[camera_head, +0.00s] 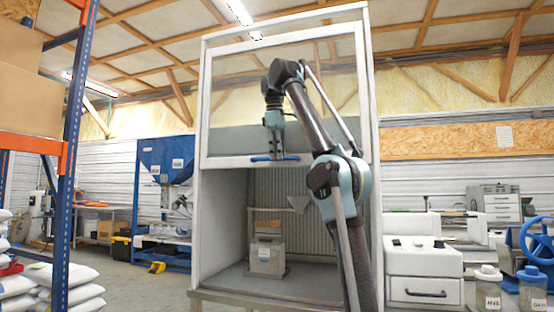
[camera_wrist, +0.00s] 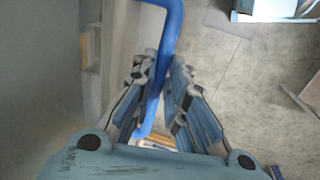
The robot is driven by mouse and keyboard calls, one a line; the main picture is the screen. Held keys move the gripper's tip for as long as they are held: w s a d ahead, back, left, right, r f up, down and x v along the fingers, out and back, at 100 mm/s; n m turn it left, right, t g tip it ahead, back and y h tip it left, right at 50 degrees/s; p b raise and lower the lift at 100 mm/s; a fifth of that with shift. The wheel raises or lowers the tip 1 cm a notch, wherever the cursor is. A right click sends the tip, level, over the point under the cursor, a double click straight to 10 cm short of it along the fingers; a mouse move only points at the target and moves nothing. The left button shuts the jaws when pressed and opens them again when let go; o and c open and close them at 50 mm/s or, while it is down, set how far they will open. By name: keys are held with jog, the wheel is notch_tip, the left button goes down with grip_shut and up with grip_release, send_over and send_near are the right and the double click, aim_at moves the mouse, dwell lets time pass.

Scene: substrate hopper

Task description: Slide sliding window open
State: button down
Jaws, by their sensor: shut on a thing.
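The sliding window (camera_head: 225,110) is a clear pane in a white frame on the front of a tall white cabinet (camera_head: 217,220). It covers the upper part of the front, and the lower part is an open gap. A blue handle (camera_head: 262,158) sits on the window's bottom rail. My gripper (camera_head: 273,153) points down at the rail. In the wrist view, my gripper (camera_wrist: 161,95) is shut around the blue handle (camera_wrist: 168,20), with the bar between its two fingers. The exact finger contact is partly hidden.
Inside the cabinet stands a grey box-like device (camera_head: 267,258). A blue and orange rack (camera_head: 70,190) with boxes and white sacks is at the left. A white bench unit (camera_head: 422,270) and lidded jars (camera_head: 532,288) stand at the right.

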jog(key=shift+w, duration=0.1)
jog(key=c, duration=1.6)
grip_release()
